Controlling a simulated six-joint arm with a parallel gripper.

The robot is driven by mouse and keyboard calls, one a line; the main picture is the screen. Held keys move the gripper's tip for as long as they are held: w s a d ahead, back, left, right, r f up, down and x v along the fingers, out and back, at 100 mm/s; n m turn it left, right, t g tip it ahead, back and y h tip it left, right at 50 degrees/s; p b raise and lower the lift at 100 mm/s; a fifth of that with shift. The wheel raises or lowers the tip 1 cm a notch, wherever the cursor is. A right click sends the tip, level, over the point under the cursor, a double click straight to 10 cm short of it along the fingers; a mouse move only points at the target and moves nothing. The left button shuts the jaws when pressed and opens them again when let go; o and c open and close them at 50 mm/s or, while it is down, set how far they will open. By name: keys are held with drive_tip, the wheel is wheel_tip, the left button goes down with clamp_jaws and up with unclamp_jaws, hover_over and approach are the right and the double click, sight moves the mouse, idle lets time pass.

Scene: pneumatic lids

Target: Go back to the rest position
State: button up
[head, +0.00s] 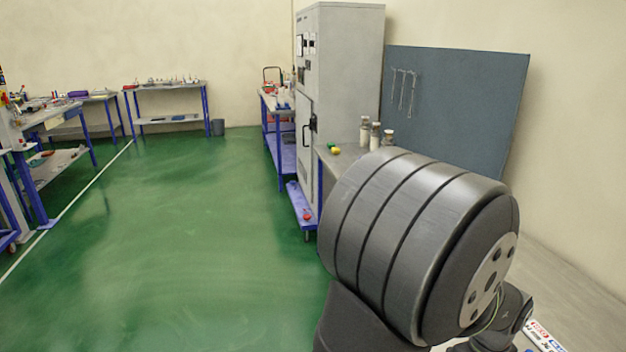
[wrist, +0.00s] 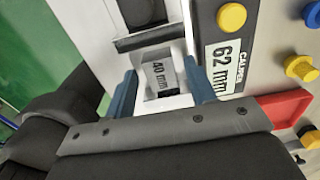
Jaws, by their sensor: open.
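In the wrist view my gripper (wrist: 160,80) is open, with its two blue fingers spread apart. A grey block marked "40 mm" (wrist: 160,74) shows between the fingers, set in a pale fixture. I cannot tell whether the fingers touch it. The head view does not show my gripper; a large dark ribbed part of my own arm fills its lower right.
In the wrist view, a "62 mm" label (wrist: 228,68), yellow knobs (wrist: 231,17) and a red tray (wrist: 285,115) lie to the right. In the head view, a grey cabinet (head: 338,100) and a blue-grey board (head: 455,100) stand behind; green floor (head: 190,230) is clear at left.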

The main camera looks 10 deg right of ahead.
drive_tip(key=shift+r, duration=1.7)
